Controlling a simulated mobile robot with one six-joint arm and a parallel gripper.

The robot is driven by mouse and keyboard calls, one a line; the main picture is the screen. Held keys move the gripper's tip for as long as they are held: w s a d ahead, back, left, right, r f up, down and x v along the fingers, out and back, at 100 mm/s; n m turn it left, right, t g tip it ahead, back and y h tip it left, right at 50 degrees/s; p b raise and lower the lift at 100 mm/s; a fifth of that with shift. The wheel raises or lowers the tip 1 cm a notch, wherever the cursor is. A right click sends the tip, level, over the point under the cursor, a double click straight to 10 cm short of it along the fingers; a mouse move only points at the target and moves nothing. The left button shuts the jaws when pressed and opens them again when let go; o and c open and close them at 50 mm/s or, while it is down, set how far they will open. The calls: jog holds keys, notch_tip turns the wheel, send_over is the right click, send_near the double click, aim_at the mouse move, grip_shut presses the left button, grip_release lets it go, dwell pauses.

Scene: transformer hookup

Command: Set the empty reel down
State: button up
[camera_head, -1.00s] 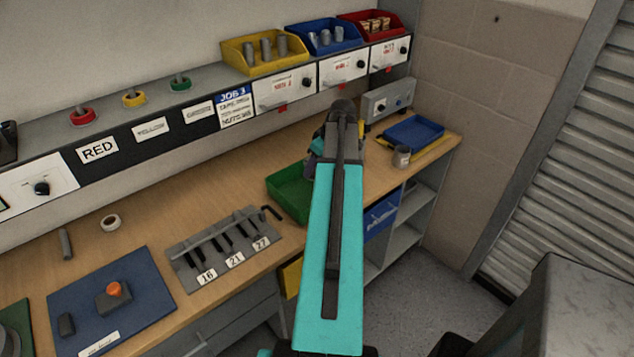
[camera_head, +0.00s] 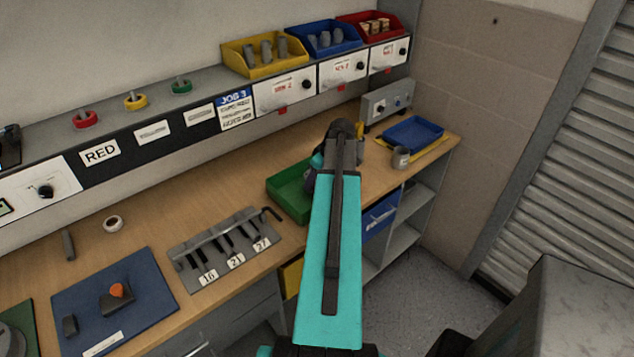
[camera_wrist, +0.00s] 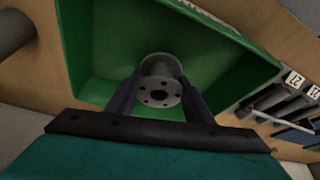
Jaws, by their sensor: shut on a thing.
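The empty reel, a grey spool with a flange with holes, shows in the wrist view (camera_wrist: 160,82). My gripper (camera_wrist: 160,98) is shut on it, one dark finger on each side. The reel is over the inside of the green tray (camera_wrist: 90,80); I cannot tell whether it touches the tray floor. In the head view the green tray (camera_head: 288,196) stands on the bench, partly behind my arm, and my arm hides the reel and most of the gripper.
Left of the tray is a grey tool rack (camera_head: 225,250) with several keys. A blue mat (camera_head: 115,300) lies further left, near a white tape roll (camera_head: 112,223). A grey cup (camera_head: 400,158) and a blue tray (camera_head: 414,134) stand to the right. A shelf with bins runs behind.

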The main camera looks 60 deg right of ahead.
jog(key=shift+f+p, duration=0.45)
jog(key=shift+f, duration=1)
jog(key=shift+f, duration=0.2)
jog(key=o, duration=1.2)
jog(key=shift+r, duration=0.35)
jog(key=shift+b+v, duration=2.2)
jog(key=shift+v, duration=3.65)
jog(key=shift+w, duration=0.15)
